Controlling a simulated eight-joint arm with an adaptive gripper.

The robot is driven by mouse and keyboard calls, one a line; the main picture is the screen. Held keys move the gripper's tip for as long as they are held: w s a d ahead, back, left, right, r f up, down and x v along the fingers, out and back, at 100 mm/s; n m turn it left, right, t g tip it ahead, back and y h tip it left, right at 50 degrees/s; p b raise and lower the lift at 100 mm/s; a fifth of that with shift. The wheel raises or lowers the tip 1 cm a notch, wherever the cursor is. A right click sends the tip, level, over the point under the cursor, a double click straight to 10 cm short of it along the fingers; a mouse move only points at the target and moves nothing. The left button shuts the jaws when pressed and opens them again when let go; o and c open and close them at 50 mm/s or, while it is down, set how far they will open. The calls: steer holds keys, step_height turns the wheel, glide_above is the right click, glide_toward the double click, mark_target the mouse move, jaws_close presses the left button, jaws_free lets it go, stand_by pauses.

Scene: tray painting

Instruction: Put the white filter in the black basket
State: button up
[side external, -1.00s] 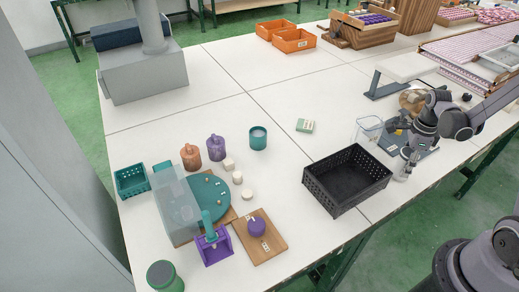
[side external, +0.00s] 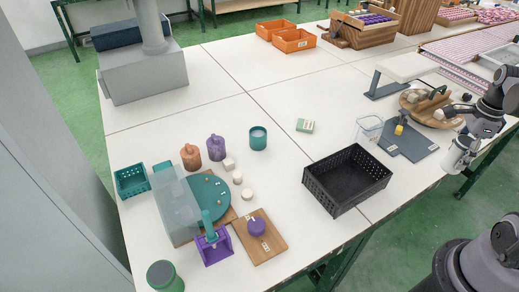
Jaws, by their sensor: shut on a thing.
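My gripper (side external: 470,139) is at the right edge of the table, beyond the dark blue-grey mat. It is shut on a white cylinder, which I take to be the white filter (side external: 458,155). The filter hangs tilted below the gripper, and its upper end is partly hidden by it. The black basket (side external: 347,194), with perforated walls, stands near the table's front edge, well to the left of the gripper. No contents can be made out in it.
A clear container (side external: 369,130) stands between the basket and the mat (side external: 418,145). A yellow item (side external: 399,130) is on the mat. A round wooden board (side external: 421,104) lies behind, near a lamp (side external: 407,67).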

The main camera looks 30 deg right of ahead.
steer(key=w+a+n, duration=0.6)
steer(key=a+n, duration=0.1)
steer(key=n, duration=0.9)
glide_above(344, 184)
steer(key=shift+f, duration=5.1)
steer(key=o, duration=0.9)
steer(key=shift+f, duration=0.15)
steer(key=o, duration=0.4)
steer(key=shift+c, duration=0.2)
